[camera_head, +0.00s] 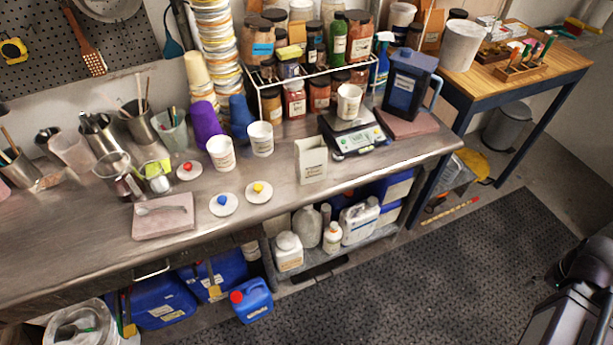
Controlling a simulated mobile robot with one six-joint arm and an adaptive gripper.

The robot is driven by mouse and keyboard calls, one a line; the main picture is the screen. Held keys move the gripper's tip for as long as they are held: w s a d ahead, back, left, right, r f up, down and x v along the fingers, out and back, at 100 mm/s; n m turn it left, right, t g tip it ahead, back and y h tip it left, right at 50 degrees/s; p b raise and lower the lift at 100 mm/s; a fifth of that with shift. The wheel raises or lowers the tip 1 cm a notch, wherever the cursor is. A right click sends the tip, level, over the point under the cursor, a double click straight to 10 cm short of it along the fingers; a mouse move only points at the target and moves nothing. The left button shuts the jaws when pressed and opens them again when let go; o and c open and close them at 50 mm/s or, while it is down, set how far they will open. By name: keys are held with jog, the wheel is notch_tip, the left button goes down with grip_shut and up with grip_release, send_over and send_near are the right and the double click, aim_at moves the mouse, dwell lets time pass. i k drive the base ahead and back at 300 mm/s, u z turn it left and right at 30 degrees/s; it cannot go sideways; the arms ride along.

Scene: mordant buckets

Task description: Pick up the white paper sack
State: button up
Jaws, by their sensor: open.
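The white paper sack (311,162) stands upright on the metal workbench (270,192), close to its front edge. It has a small dark printed label on its front, and its top looks open. It stands just left of the digital scale (352,138) and right of two white cups. Nothing stands in front of it. My gripper is not in view. Only dark parts of my own body show at the lower right, well away from the sack.
A white cup (349,101) sits on the scale. A wire rack (300,82) of jars stands behind. A dark blue jug (408,82) is at right. The floor mat (430,285) is clear.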

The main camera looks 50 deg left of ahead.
aim_at(312, 155)
jog(key=z, duration=0.1)
jog(key=k, duration=1.4)
jog(key=u, duration=1.7)
jog(key=i, duration=1)
jog(key=u, duration=0.05)
